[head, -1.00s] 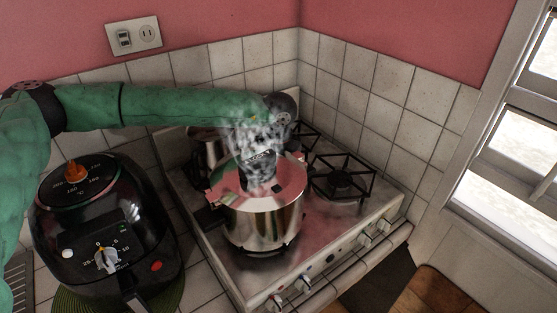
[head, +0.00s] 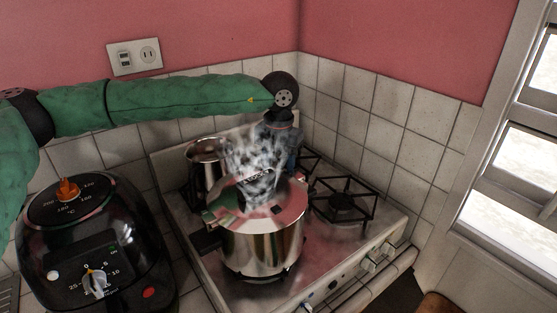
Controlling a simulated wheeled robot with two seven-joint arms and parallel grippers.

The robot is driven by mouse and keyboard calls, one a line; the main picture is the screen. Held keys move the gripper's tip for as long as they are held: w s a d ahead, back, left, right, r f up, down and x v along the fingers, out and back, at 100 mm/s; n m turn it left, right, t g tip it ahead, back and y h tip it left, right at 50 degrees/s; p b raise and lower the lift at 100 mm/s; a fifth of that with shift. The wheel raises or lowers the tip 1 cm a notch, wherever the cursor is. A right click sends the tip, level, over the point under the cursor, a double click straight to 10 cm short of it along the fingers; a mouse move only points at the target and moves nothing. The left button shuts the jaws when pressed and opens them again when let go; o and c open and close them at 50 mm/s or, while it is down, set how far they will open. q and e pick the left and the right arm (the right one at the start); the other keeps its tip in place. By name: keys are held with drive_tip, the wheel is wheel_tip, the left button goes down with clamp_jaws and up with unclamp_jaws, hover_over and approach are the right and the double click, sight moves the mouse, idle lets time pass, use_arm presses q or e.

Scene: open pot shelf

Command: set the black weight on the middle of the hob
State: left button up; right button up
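The hob (head: 345,245) is a worn white gas cooker top with black grates. A large shiny steel pot (head: 262,248) with a lid stands on its front left part, and steam rises over it. My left arm comes in from the left in a green sleeve. Its gripper (head: 282,142) hangs wrist-down behind the steam, above the back of the pot. Its fingertips are hidden, so I cannot tell whether it is open. A dark shape shows through the steam just over the lid; I cannot tell whether it is the black weight. The pot hides much of the hob's middle.
A smaller steel pot (head: 207,160) stands at the back left of the hob. The right burner grate (head: 342,203) is bare. A black air fryer (head: 92,255) stands left of the hob. Tiled walls (head: 385,135) close off the back and right.

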use_arm(q)
drive_tip(key=shift+r, duration=1.3)
use_arm(e)
drive_tip(key=shift+w+a+r, duration=0.1)
drive_tip(key=shift+w+r, duration=0.05)
drive_tip(key=shift+r, duration=0.65)
drive_tip(key=shift+w+a+r, duration=0.1)
drive_tip(key=shift+w+r, duration=0.05)
drive_tip(key=shift+r, duration=0.65)
